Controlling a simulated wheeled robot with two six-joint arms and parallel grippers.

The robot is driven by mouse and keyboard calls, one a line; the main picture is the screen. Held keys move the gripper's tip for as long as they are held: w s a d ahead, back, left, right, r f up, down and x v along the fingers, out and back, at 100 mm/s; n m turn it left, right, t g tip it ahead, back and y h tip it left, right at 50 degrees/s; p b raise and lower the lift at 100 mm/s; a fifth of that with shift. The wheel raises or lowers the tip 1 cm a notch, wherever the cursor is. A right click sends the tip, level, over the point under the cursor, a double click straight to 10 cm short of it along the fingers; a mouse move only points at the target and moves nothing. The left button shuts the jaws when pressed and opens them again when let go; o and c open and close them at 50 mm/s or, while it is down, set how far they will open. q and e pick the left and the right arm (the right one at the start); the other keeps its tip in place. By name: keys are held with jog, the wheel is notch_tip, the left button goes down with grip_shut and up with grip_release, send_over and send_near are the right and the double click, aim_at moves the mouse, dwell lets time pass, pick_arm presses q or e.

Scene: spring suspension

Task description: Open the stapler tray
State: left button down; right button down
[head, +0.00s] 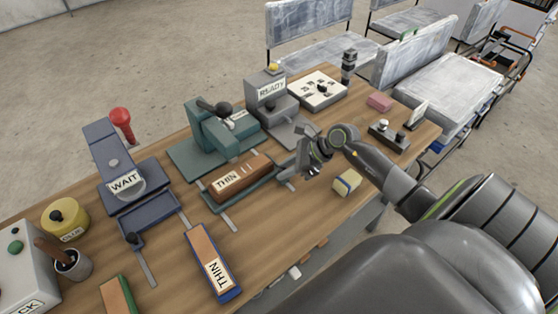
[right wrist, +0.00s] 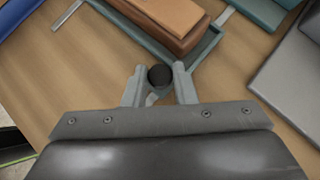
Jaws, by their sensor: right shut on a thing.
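My right gripper (head: 302,162) is shut on a dark round knob (right wrist: 159,75) in the right wrist view. The knob is at the near edge of a teal tray (right wrist: 207,52), which also shows in the head view (head: 215,205). The tray lies in front of a teal machine (head: 207,138) with a black lever, and carries a brown block labelled THIN (head: 250,172). A blue machine labelled WAIT (head: 108,155) has a blue tray (head: 150,238) with a dark knob. No label says which machine is the stapler. My left gripper is not in view.
A grey machine labelled READY (head: 265,85) stands behind my right gripper. An orange and blue block labelled THIN (head: 212,262) and a small yellow block (head: 347,182) lie near the front edge. A cup (head: 73,264) stands at left. Bare wood (head: 270,235) shows between them.

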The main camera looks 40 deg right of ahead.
jog(key=s, duration=0.6)
jog(key=shift+s+d, duration=0.25)
jog(key=shift+d, duration=0.05)
jog(key=c, duration=1.2)
grip_release()
